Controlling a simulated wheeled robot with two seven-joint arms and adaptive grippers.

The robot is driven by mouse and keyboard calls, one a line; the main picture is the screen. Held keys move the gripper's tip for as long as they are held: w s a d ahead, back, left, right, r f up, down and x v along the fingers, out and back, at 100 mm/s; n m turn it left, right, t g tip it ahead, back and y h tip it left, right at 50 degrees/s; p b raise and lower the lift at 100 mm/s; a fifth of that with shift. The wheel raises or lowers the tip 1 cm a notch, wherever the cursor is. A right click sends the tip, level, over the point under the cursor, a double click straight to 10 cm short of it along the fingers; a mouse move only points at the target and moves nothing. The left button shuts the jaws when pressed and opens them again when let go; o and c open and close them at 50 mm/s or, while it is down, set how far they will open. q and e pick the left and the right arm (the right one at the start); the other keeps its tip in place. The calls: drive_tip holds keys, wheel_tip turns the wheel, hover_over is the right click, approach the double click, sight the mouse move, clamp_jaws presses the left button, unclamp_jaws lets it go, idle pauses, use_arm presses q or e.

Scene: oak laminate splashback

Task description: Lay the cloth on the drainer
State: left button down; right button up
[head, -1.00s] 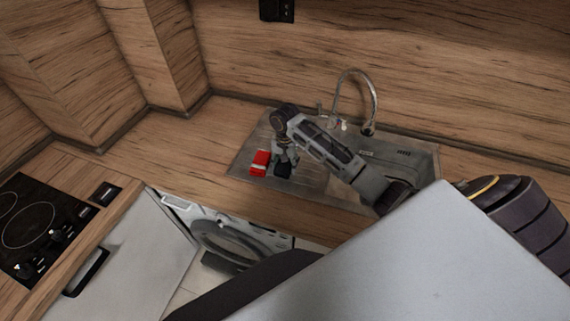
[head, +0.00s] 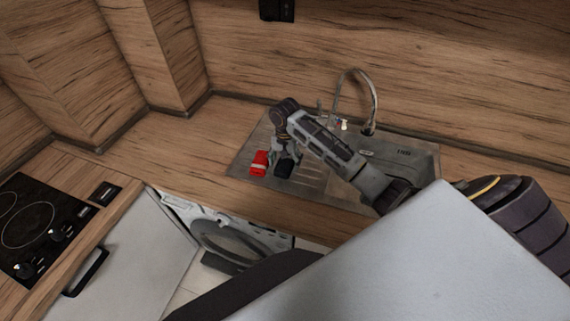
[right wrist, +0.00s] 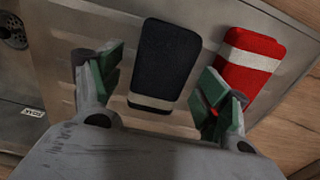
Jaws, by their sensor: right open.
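A folded dark cloth (head: 284,168) with a pale stripe lies on the ribbed drainer (head: 309,182) of the steel sink. In the right wrist view the dark cloth (right wrist: 164,62) lies flat between and beyond the spread fingers. A folded red cloth (head: 259,163) with a white stripe lies beside it, near the drainer's left end; the right wrist view shows the red cloth (right wrist: 248,68) close behind one green-padded finger. My right gripper (head: 281,151) is open just above the dark cloth and holds nothing; it also fills the lower right wrist view (right wrist: 163,72). My left gripper is not in view.
The sink basin (head: 418,163) and curved tap (head: 373,95) are to the right of the drainer. Clear wooden worktop (head: 165,150) lies to the left. A hob (head: 38,225) and an open washing machine (head: 225,235) are at the front left.

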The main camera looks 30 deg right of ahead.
sight(285, 162)
wheel_tip(285, 162, up, 9)
drive_tip(key=shift+f+b, duration=0.2)
drive_tip(key=shift+b, duration=0.2)
drive_tip(key=shift+r+p, duration=0.4)
drive_tip(key=shift+r, duration=0.55)
drive_tip(key=shift+f, duration=0.1)
